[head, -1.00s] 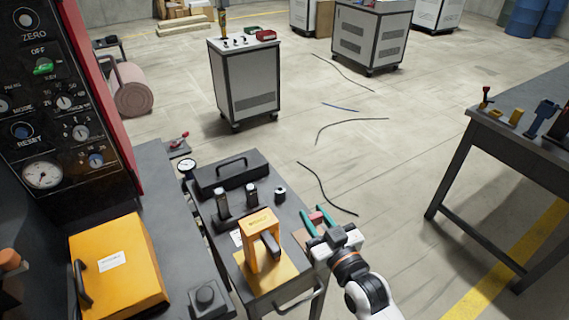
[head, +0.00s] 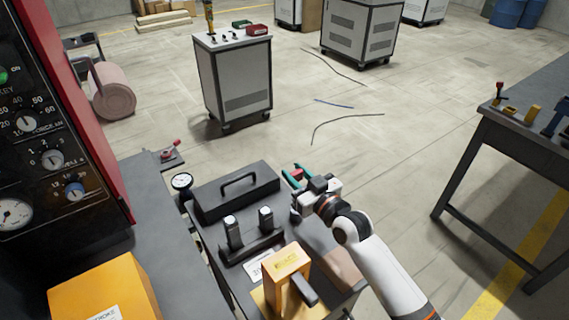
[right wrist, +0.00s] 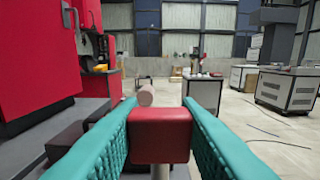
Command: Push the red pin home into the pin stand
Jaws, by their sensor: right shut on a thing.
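My right gripper (head: 293,172) is shut on a red-headed piece (right wrist: 160,135) with a pale shaft below it, which looks like the red pin. The red head also shows between the teal fingers in the head view (head: 298,175). The shaft's lower end is out of view. The gripper is beside the right edge of the dark cart top, to the right of a black case. I cannot tell whether the pin touches anything below. No pin stand can be made out with certainty. My left gripper is not in view.
The cart carries a black handled case (head: 236,192), a dark holder with two pale-topped posts (head: 249,244) and an orange press-like fixture (head: 287,263). A red control cabinet (head: 94,100) stands left. A table (head: 515,140) stands right, with open floor between.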

